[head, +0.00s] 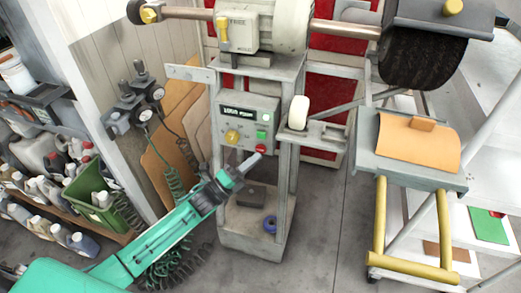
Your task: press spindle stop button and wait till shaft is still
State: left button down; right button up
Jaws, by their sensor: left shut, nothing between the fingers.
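The control panel (246,116) is a grey box on the machine's stand, with a lit display (238,112), a yellow knob (232,137), a green button (261,134) and a red button (260,149) below it. My left gripper (252,161) is shut and empty, its tip just below the red button in the picture; I cannot tell whether it touches. The shaft (345,31) runs from the cream motor housing (285,25) to the dark buffing brush (425,64). One still view does not show whether they turn. My right gripper is out of view.
A white roller (299,113) sticks up right of the panel. A grey table (375,160) with an orange sheet (418,142) and yellow frame (380,220) stands at right. Gauges with coiled hoses (145,113) and shelves of bottles are at left. The front floor (320,240) is clear.

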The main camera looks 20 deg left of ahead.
pick_arm(q)
jog(key=shift+w, duration=0.1)
dwell(0.7)
jog(key=shift+w, duration=0.3)
jog(key=shift+w+b, duration=0.4)
jog(key=shift+b, duration=0.1)
dwell(0.5)
dwell(0.3)
jog(key=shift+s+p, duration=0.3)
jog(key=shift+s, duration=0.55)
jog(key=s+p, duration=0.1)
jog(key=s, duration=0.4)
jog(key=shift+a+p, duration=0.1)
jog(key=shift+p, duration=0.25)
